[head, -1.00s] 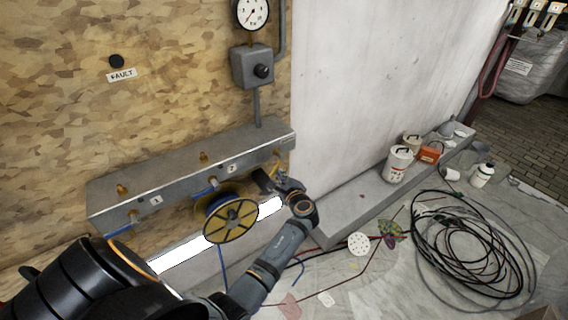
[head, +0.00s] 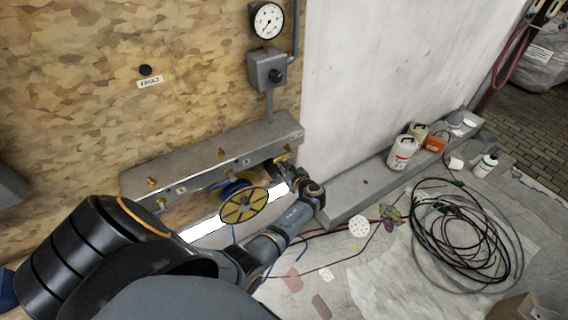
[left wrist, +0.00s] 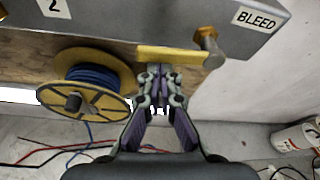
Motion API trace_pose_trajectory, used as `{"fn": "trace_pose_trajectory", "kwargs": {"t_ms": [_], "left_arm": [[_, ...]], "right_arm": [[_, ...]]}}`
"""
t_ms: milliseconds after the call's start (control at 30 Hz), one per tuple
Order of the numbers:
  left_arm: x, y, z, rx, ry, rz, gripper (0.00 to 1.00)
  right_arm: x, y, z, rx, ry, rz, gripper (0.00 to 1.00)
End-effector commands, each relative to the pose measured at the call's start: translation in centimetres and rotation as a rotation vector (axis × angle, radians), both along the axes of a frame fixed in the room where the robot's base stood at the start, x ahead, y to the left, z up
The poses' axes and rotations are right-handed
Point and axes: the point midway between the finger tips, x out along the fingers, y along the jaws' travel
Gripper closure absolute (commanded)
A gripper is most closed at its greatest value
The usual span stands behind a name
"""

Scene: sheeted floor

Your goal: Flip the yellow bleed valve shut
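The yellow bleed valve lever (left wrist: 172,54) lies roughly level in the left wrist view, running left from its brass body (left wrist: 207,42) beside the BLEED label. In the head view the lever (head: 283,157) is small and partly hidden near the right end of the grey manifold. My left gripper (left wrist: 160,72) has its fingertips together, just below the left part of the lever. Nothing shows between the tips, and I cannot tell whether they touch the lever. In the head view the left gripper (head: 268,170) is at the manifold's right end. My right gripper is out of view.
A yellow-flanged reel of blue hose (left wrist: 90,80) hangs close to the left of my gripper. The grey manifold (head: 215,152) runs along the wooden wall. A low ledge (head: 365,185) with containers and a coiled black cable (head: 460,240) are at the right.

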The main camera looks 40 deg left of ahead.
Motion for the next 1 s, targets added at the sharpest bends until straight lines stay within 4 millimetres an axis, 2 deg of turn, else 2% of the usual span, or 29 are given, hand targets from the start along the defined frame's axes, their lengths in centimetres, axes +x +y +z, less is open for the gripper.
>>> {"fn": "trace_pose_trajectory", "kwargs": {"t_ms": [100, 767, 867, 1000], "left_arm": [[0.1, 0.1, 0.6, 0.004, -0.005, 0.001, 1.00], [0.1, 0.2, 0.8, 0.005, -0.009, 0.002, 1.00], [0.1, 0.4, 0.3, 0.005, -0.008, 0.002, 1.00], [-0.2, 1.8, -2.3, 0.005, -0.003, 0.002, 1.00]], "right_arm": [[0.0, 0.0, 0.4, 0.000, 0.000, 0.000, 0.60], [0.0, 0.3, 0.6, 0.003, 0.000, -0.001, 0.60], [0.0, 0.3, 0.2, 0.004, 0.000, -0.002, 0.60], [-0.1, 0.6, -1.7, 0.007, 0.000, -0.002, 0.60]]}}
